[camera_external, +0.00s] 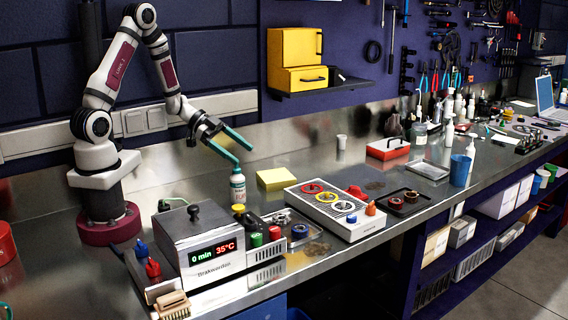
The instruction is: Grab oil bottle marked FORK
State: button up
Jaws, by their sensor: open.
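My gripper (231,148) has green fingers, is open and empty, and hangs just above this bottle's top. One finger reaches down close to the bottle's cap; I cannot tell whether they touch.
A grey box with a display (198,240) stands front left. A white tray with coloured rings (333,208) lies to the right, with a yellow block (276,179) behind it. Red and blue bottles (153,270) stand at the left. Bare steel bench lies behind the white bottle.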

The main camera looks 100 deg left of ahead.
aim_at(237, 179)
jog(key=f, duration=0.2)
jog(key=s+d+f+t+h, duration=0.1)
jog(key=f, duration=0.1)
jog(key=s+f+h, duration=0.1)
jog(key=f, duration=0.1)
jog(key=shift+s+d+f+n+t, duration=0.1)
jog(key=shift+s+d+n+t, duration=0.1)
jog(key=shift+n+t, duration=0.15)
jog(key=shift+w+d+f, duration=0.15)
jog(key=shift+w+f, duration=0.3)
jog(key=shift+w, duration=0.1)
jog(key=shift+w+d+f, duration=0.15)
jog(key=shift+w+f, duration=0.25)
jog(key=shift+w, duration=0.1)
jog(key=shift+w+f, duration=0.1)
jog(key=shift+w, duration=0.2)
grip_shut()
